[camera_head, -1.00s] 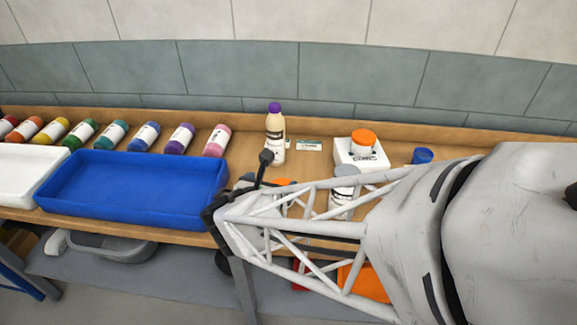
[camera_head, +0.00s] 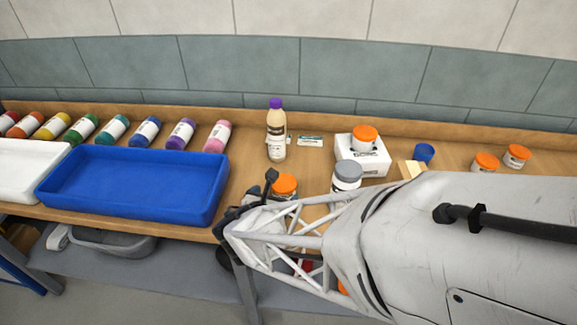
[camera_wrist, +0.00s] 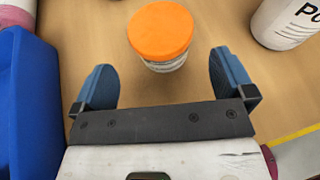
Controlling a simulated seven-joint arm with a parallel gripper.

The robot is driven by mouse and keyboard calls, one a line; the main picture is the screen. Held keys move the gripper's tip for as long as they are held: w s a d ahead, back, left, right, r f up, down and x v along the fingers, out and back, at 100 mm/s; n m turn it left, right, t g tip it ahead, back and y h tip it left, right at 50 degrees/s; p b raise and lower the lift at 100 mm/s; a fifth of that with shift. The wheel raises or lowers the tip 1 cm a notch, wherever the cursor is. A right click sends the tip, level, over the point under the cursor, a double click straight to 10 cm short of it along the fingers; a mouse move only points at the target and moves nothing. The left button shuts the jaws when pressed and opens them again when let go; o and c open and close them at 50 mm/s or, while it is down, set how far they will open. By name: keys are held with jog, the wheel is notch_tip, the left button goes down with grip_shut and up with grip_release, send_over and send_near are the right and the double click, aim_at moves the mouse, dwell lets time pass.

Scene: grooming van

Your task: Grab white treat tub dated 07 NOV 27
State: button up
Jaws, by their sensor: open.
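Several white tubs with orange lids stand on the wooden counter. One orange-lidded tub (camera_head: 285,185) is just beyond my gripper. In the wrist view this tub (camera_wrist: 160,35) stands upright ahead of my open gripper (camera_wrist: 162,78), roughly centred between the two blue fingers and apart from them. Another orange-lidded tub (camera_head: 364,138) stands on a white box, and two more, one nearer (camera_head: 485,162) and one farther (camera_head: 517,155), stand at the right. No date is readable on any tub. In the head view my arm hides part of the counter.
A grey-lidded white tub (camera_head: 347,175) stands close right of the nearest orange-lidded one. A purple-capped bottle (camera_head: 276,135) and the white box (camera_head: 362,160) are behind. A blue tray (camera_head: 130,185) lies left of my gripper. A blue cup (camera_head: 424,152) stands farther right.

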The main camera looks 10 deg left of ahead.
aim_at(283, 183)
jog(key=shift+w+d+f, duration=0.15)
jog(key=shift+w+f, duration=0.1)
jog(key=shift+w, duration=0.35)
jog(key=shift+w, duration=0.1)
jog(key=shift+x, duration=2.5)
jog(key=shift+d, duration=0.15)
jog(key=c, duration=1)
jog(key=shift+o, duration=0.2)
jog(key=shift+r, duration=0.15)
jog(key=shift+r, duration=1.6)
jog(key=s+d, duration=0.2)
jog(key=s, duration=0.3)
jog(key=s+d+r, duration=0.1)
jog(key=s+d, duration=0.1)
jog(key=s, duration=0.2)
jog(key=s+d, duration=0.3)
jog(key=s, duration=0.2)
jog(key=shift+s+r, duration=0.25)
jog(key=shift+s, duration=0.05)
